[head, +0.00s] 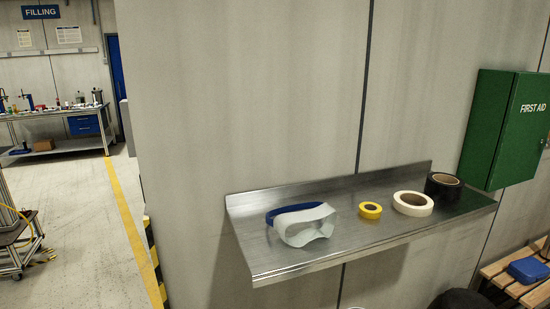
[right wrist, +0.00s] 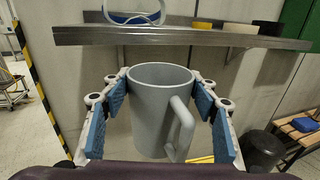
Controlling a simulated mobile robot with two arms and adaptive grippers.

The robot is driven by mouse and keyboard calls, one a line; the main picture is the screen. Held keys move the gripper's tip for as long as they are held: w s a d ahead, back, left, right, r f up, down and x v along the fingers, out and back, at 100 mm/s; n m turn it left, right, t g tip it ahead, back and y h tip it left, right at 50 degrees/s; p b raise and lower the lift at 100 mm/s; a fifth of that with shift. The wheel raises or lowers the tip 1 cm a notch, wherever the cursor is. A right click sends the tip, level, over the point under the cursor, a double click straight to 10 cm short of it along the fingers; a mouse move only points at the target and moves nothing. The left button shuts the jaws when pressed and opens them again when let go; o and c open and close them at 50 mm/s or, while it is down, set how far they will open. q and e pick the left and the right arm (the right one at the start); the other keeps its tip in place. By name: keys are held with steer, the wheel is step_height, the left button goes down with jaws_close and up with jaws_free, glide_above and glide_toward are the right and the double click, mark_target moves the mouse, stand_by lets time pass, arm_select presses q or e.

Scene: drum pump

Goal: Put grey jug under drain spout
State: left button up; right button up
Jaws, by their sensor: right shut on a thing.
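The grey jug (right wrist: 150,112) is upright in the right wrist view, with its open rim on top and its handle towards the right and near side. My right gripper (right wrist: 164,92) is shut on the jug, one blue-padded finger on each side of its body. The jug is held in front of and below the edge of a metal shelf. No drain spout can be made out in either view. My left gripper is in neither view.
The metal wall shelf (head: 300,262) carries goggles (head: 303,224), yellow tape (head: 370,210), white tape (head: 413,204) and black tape (head: 443,186). A green first aid box (head: 510,130) hangs at right. A bench (head: 515,285) stands below it. Open floor (head: 75,220) lies left, towards a workbench (head: 55,113).

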steer(key=d+f+h+b, duration=0.1)
steer(key=d+f+b, duration=0.3)
steer(key=f+b, duration=0.15)
steer(key=s+f, duration=0.3)
steer(key=s, duration=0.5)
steer(key=shift+s+a+m+p, duration=0.25)
steer(key=shift+m+p, duration=0.15)
steer(key=shift+a+r, duration=0.1)
stand_by(0.3)
steer(key=shift+d, duration=0.2)
